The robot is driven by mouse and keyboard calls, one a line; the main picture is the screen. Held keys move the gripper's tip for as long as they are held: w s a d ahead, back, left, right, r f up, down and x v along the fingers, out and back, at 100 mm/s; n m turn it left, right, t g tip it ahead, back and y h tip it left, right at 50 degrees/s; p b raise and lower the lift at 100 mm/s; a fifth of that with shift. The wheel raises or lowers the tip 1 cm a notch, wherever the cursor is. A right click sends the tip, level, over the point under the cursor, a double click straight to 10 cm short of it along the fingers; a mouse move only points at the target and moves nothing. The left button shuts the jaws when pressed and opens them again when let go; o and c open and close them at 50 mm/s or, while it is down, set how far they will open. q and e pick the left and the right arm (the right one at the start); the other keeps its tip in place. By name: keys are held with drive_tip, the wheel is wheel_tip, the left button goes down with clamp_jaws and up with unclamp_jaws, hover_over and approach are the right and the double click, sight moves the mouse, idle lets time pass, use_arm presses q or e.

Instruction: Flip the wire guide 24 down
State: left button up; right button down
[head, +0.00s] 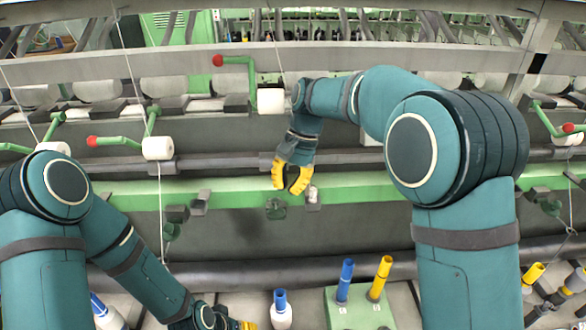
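My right gripper (289,188) points down at the green rail in the middle of the head view. Its two yellow fingers are apart with nothing visible between them. Just below its fingertips a small dark green bracket (275,208) sits on the rail's lower edge. A small pale and grey piece (313,197) stands just right of the fingers. No number 24 is readable, so I cannot tell which small part is the wire guide. My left gripper (245,325) shows only as a bit of yellow at the bottom edge, mostly cut off.
Green levers with red knobs (218,60) and white rolls (271,101) line the machine above the green rail (235,190). A dark roller (260,273) runs below. A green block (358,310) with blue and yellow tubes and a blue-topped bobbin (281,312) stand in front.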

drive_tip(key=shift+s+a+f, duration=0.1)
drive_tip(key=shift+a+f, duration=0.05)
drive_tip(key=shift+f, duration=0.4)
use_arm(q)
drive_tip(key=shift+f, duration=0.15)
